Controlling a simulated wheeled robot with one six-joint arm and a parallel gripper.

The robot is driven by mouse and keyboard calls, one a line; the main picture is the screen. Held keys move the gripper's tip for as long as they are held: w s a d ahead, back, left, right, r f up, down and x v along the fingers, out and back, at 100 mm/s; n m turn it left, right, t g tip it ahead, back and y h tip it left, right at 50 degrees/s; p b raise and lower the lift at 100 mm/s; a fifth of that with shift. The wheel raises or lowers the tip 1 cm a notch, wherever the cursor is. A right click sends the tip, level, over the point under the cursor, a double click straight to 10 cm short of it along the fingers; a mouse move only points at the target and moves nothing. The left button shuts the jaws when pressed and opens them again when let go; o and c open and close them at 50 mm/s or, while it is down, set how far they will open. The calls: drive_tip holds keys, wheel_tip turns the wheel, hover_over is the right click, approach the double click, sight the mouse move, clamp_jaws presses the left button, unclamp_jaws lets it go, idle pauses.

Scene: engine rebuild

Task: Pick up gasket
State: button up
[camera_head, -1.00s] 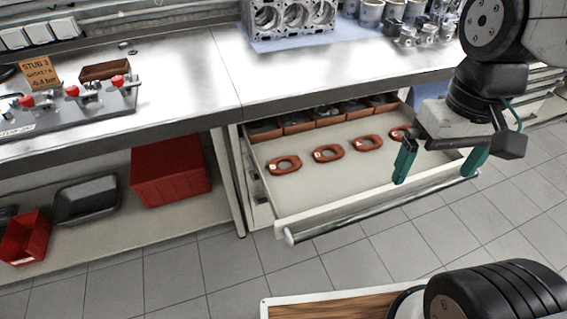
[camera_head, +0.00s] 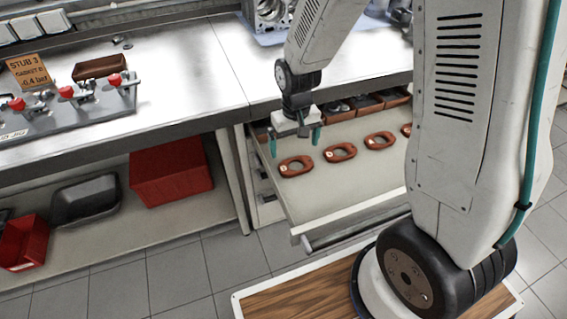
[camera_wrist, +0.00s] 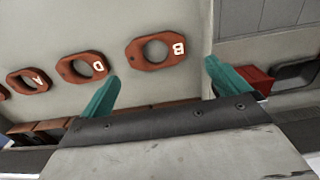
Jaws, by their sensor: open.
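Several red-brown oval gaskets lie in a row in the open drawer (camera_head: 335,195). The leftmost gasket (camera_head: 296,166) shows a letter B in the wrist view (camera_wrist: 156,52). Beside it lies the gasket marked D (camera_head: 340,152), also in the wrist view (camera_wrist: 83,67), then the gasket marked A (camera_head: 379,140), again in the wrist view (camera_wrist: 27,80). A further gasket (camera_head: 406,129) is partly hidden by my arm. My gripper (camera_head: 295,143) is open and empty, above the drawer by the leftmost gasket. In the wrist view its fingers (camera_wrist: 162,70) are spread just below the B gasket, apart from it.
Small red-brown bins (camera_head: 368,103) line the drawer's back. The workbench (camera_head: 190,75) overhangs behind, carrying a clamp fixture (camera_head: 70,105) and an orange sign (camera_head: 33,70) reading "STUB 3", its gasket letter unclear. A red box (camera_head: 172,175) and black tray (camera_head: 85,200) sit on the lower shelf.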

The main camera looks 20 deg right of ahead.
sight(296, 168)
drive_tip(key=f, duration=0.5)
drive_tip(key=d+f, duration=0.1)
drive_tip(key=f, duration=0.1)
drive_tip(key=shift+f, duration=0.4)
drive_tip(key=shift+c, duration=0.3)
drive_tip(key=shift+a, duration=0.1)
drive_tip(key=c, duration=0.6)
